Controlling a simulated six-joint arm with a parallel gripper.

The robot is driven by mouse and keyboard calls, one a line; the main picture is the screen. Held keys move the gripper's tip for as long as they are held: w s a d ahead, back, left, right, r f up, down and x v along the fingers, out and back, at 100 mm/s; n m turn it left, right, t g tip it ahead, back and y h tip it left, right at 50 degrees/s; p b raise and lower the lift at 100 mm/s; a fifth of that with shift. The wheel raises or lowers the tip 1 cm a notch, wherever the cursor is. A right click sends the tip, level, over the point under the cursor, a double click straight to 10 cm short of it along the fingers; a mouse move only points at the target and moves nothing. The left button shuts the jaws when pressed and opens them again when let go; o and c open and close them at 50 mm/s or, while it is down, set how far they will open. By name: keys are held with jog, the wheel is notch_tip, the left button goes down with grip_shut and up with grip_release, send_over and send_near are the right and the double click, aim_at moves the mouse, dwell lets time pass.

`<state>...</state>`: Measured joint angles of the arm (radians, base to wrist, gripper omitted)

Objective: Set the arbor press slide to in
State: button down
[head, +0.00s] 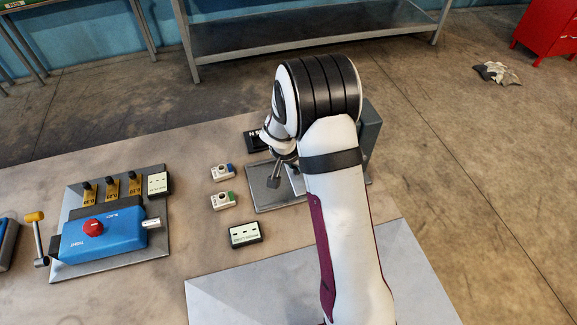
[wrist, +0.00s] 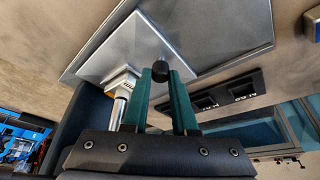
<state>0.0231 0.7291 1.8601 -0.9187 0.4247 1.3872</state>
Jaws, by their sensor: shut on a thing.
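The arbor press stands under and behind my arm in the head view. Its grey base plate (head: 262,200) and part of its grey upright (head: 371,130) show, and my arm hides the rest. In the wrist view, my gripper (wrist: 163,76) has its two green fingers closed around a small black knob (wrist: 160,69). The knob sits at a bright metal plate (wrist: 125,48), which I take to be part of the press slide. A shiny rod (wrist: 121,104) shows left of the fingers. I cannot tell how far in the slide is.
A dark labelled panel (wrist: 222,97) shows right of the fingers.

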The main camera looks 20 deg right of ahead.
jog(key=shift+d, duration=0.25)
jog(key=c, duration=0.7)
grip_release()
jog(key=shift+a, duration=0.1)
jog(key=v, duration=1.6)
jog(key=shift+f, duration=0.1)
jog(key=s+a+r+n+g+y, duration=0.1)
jog(key=s+a, duration=0.1)
jog(key=s, duration=0.7)
jog(key=s+a+r+n+g+y, duration=0.1)
jog(key=s+a+y, duration=0.1)
jog(key=s, duration=0.8)
jog(key=s+a+r+n+g+y, duration=0.1)
jog(key=s+a+r, duration=0.1)
jog(key=s, duration=0.7)
jog(key=shift+s+a+y, duration=0.2)
jog(key=shift+a+y, duration=0.1)
jog(key=shift+y, duration=0.1)
